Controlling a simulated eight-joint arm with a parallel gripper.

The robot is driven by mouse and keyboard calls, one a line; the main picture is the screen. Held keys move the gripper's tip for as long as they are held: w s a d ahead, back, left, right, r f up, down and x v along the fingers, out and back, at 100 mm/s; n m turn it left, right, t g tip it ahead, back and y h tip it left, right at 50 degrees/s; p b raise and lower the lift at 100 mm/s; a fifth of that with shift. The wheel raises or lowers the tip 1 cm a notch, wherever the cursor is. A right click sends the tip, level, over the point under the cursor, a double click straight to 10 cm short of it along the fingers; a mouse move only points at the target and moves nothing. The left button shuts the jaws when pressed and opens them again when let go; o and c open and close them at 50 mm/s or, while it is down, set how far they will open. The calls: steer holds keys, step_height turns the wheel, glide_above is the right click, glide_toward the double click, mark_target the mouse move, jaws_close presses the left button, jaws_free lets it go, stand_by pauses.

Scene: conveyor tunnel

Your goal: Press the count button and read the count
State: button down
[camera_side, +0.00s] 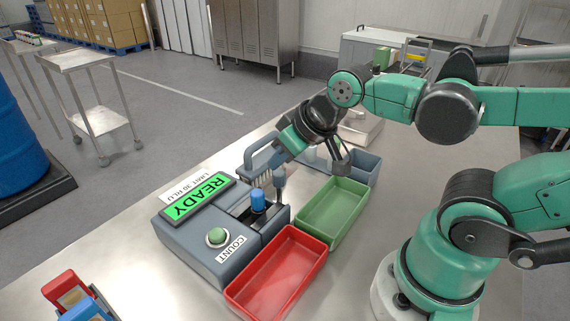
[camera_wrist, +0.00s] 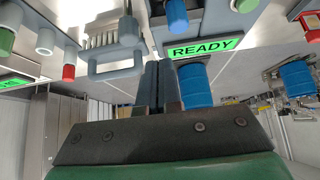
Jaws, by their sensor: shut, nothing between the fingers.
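The grey counter unit (camera_side: 190,254) sits on the steel table. Its green round count button (camera_side: 217,236) stands on top beside a white COUNT label (camera_side: 230,249). The lit green display (camera_side: 197,196) reads READY, and the wrist view shows the same word on the display (camera_wrist: 205,47). A blue-capped piece (camera_side: 258,200) stands upright in the unit's slot area; it also shows in the wrist view (camera_wrist: 177,15).
A red tray (camera_side: 229,292) and a green tray (camera_side: 357,190) lie right of the unit. Red and blue holders (camera_side: 73,297) stand at front left. The table left of the unit is clear.

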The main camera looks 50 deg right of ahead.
step_height(320, 180, up, 4)
steer(key=f+n+t+y, duration=0.1)
steer(key=n+t+y, duration=0.1)
steer(key=n, duration=0.9)
glide_above(221, 234)
steer(key=shift+r, duration=0.25)
steer(key=shift+f, duration=4.4)
steer(key=shift+f, duration=0.45)
